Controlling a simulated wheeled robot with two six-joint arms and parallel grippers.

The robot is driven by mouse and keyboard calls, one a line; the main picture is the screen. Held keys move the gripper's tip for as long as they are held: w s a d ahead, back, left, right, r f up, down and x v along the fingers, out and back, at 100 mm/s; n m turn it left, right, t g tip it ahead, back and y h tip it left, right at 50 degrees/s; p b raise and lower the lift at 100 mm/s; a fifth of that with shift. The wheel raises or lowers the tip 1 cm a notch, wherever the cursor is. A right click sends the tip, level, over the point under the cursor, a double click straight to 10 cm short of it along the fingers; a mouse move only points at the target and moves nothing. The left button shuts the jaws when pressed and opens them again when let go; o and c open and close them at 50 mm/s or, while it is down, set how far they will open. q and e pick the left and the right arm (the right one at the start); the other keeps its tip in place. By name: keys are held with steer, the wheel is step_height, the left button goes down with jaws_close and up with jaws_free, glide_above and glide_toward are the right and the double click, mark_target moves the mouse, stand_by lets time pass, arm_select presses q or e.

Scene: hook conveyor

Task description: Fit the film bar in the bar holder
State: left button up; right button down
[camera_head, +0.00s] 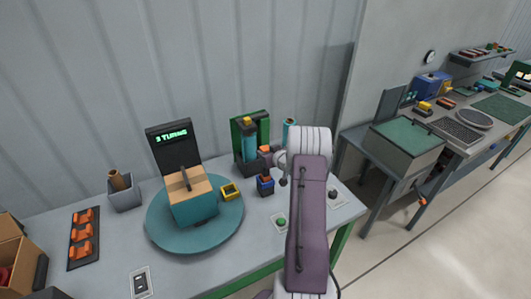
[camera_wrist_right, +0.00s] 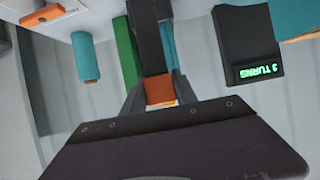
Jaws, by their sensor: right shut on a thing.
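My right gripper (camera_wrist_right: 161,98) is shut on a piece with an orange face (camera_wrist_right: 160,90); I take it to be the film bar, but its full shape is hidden. In the head view, an orange end (camera_head: 264,150) shows beside the gripper, most of which is behind my purple arm. A green upright stand (camera_head: 264,128) with a dark front and a teal, yellow-topped piece is just left of the gripper; it also shows in the wrist view (camera_wrist_right: 125,50). I cannot tell whether this stand is the bar holder, or whether the held piece touches it. My left gripper is out of view.
A teal turntable (camera_head: 160,235) carries a teal box (camera_head: 195,208) before a "3 TURNS" display (camera_head: 172,137). A yellow square piece (camera_head: 230,192), a blue block (camera_head: 265,186) and a grey cup (camera_head: 125,198) stand nearby. A teal roll (camera_wrist_right: 86,58) is near the stand.

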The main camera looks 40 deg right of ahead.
steer(key=shift+f+b, duration=0.6)
steer(key=shift+f, duration=0.25)
steer(key=c, duration=0.9)
jaws_free()
steer(key=shift+s+a+r, duration=0.1)
steer(key=shift+s+r, duration=0.05)
steer(key=shift+s, duration=0.3)
steer(key=b+v, duration=0.2)
steer(key=v, duration=0.6)
steer(key=shift+a, duration=0.1)
